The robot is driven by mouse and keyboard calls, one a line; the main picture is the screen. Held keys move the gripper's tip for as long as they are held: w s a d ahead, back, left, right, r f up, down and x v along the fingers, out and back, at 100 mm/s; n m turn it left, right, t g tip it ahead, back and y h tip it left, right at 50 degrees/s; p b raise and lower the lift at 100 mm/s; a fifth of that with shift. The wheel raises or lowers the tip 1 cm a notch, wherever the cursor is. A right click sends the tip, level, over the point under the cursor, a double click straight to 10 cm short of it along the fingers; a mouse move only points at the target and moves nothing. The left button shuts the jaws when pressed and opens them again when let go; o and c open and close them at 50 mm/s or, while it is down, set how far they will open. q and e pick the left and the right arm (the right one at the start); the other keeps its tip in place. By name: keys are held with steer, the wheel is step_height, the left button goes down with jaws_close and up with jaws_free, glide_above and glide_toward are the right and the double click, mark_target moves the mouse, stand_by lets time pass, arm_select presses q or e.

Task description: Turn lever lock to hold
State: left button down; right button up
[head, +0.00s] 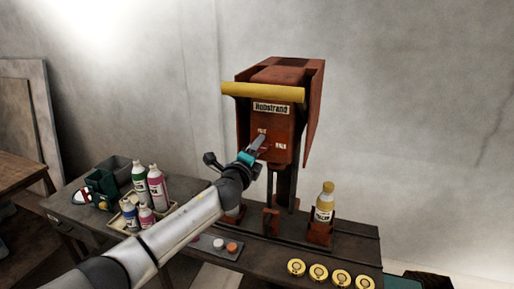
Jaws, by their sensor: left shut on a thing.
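The lever lock is on the front of the rust-red machine (286,122), below its name plate. Two small pale labels show there, one above (262,131) and one to the right (281,146); they are too small to read surely. My left gripper (261,143) reaches up from the lower left to the machine's front. It is shut on the lever lock, which it mostly hides, so its exact angle cannot be told. My right gripper is not in view.
A yellow bar (263,92) crosses the machine's top front. A yellow bottle (325,203) stands in a holder at the right. Several gold discs (319,272) line the front right.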

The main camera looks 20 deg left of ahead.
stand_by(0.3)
arm_select(q)
steer(key=shift+c, duration=1.5)
jaws_free()
steer(key=shift+s, duration=0.15)
steer(key=s, duration=1.5)
steer(key=shift+a, duration=0.3)
steer(key=shift+f, duration=0.1)
